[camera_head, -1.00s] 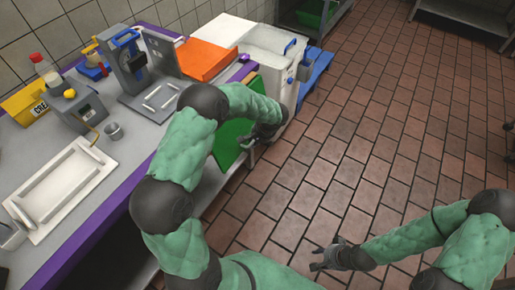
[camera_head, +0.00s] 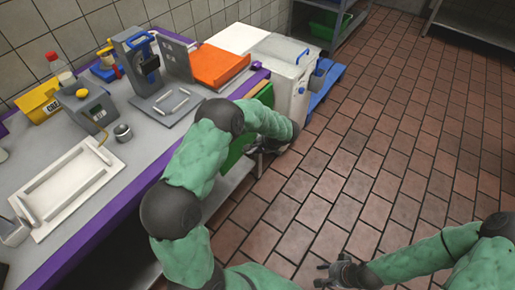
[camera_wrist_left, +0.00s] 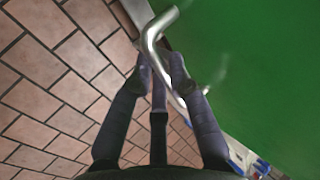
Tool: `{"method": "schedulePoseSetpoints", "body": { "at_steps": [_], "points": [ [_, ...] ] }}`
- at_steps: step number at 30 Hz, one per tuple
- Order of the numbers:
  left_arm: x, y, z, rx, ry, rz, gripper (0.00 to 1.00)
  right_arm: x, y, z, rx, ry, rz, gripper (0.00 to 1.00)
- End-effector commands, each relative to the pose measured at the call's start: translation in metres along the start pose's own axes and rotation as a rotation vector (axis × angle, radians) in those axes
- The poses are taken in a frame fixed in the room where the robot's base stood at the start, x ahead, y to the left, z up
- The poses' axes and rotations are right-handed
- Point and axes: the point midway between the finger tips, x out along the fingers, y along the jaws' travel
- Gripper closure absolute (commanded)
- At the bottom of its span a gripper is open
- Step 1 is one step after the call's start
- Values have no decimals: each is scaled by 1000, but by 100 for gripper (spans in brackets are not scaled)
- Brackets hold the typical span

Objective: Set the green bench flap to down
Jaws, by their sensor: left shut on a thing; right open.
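The green bench flap (camera_head: 237,150) is at the end of the counter in the head view, largely hidden behind my left arm. It looks steeply tilted or hanging, but I cannot tell its exact angle. In the left wrist view its green face (camera_wrist_left: 250,70) fills the right side, with a bent metal handle (camera_wrist_left: 152,36) at its edge. My left gripper (camera_wrist_left: 160,68) is shut on this handle; it also shows in the head view (camera_head: 258,160). My right gripper (camera_head: 326,274) is open and empty above the floor.
The counter (camera_head: 150,150) with a purple edge holds a white tray (camera_head: 70,190), a grey device (camera_head: 92,108), a press (camera_head: 140,62) and an orange board (camera_head: 218,66). A white bin (camera_head: 287,85) stands beyond the flap, beside a blue pallet (camera_head: 325,82). The tiled floor at right is clear.

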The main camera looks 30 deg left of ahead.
Motion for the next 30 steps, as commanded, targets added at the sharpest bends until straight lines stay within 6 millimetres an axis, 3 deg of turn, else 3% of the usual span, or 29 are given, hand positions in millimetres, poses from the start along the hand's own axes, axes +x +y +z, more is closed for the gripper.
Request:
{"method": "schedulePoseSetpoints", "body": {
  "at_steps": [1,11,12,15,30],
  "points": [
    [9,16,11,21,-23,18,100,1,0,0,0,0,0,60],
    [10,16,11,21,-23,17,100,1,0,0,0,0,0,60],
    [10,16,11,21,-23,17,79,1,0,0,0,0,0,60],
    [9,16,11,20,-23,16,56,1,0,0,0,0,0,60],
    [4,9,6,13,-13,8,56,0,0,0,0,0,0,60]
  ]
}}
